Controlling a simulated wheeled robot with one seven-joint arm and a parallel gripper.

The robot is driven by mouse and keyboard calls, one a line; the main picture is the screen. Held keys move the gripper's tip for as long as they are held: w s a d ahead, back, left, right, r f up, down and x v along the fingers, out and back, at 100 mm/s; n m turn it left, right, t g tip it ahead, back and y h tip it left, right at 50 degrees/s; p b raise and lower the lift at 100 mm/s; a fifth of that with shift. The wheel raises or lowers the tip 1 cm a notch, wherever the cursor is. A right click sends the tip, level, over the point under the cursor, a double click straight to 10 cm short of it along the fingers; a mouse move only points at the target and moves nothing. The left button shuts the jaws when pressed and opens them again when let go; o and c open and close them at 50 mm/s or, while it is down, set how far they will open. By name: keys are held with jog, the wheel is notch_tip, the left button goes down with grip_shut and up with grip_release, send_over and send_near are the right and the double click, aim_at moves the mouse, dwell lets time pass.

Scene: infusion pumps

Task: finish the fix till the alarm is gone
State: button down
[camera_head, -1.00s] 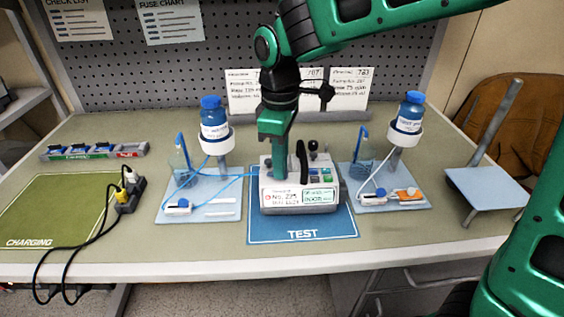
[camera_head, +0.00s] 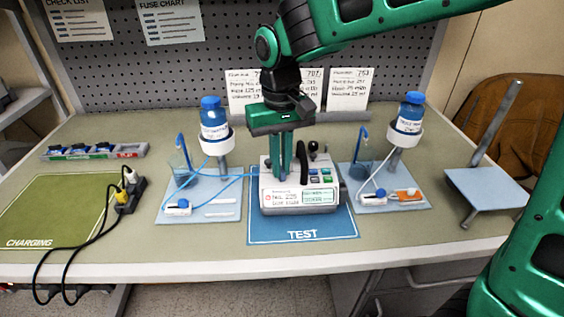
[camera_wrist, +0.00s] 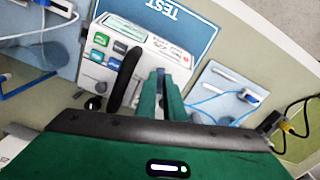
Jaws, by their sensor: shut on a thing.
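The white and grey infusion pump (camera_head: 328,184) stands on the blue TEST mat (camera_head: 300,236), its lit front display (camera_head: 300,197) facing the front edge. Red writing on the display is too small to read surely. My gripper (camera_head: 282,176) points down at the left rear of the pump's top, left of its black handle (camera_head: 303,162). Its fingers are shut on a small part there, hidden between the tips. The wrist view also shows my gripper (camera_wrist: 165,75) beside the black handle and the pump's green and blue buttons (camera_wrist: 101,39).
Bottle stands with tubing and clamps stand on light blue trays left (camera_head: 170,217) and right (camera_head: 380,207) of the pump. A black power strip (camera_head: 130,194) with cables lies beside the green CHARGING mat (camera_head: 50,208). A rack (camera_head: 95,151) sits at the back left.

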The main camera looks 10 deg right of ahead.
aim_at(282, 169)
jog(key=shift+m, duration=1.7)
jog(key=c, duration=1.9)
grip_release()
jog(key=shift+o, duration=0.2)
notch_tip(282, 169, up, 11)
jog(key=shift+d+f, duration=0.1)
jog(key=shift+f, duration=0.05)
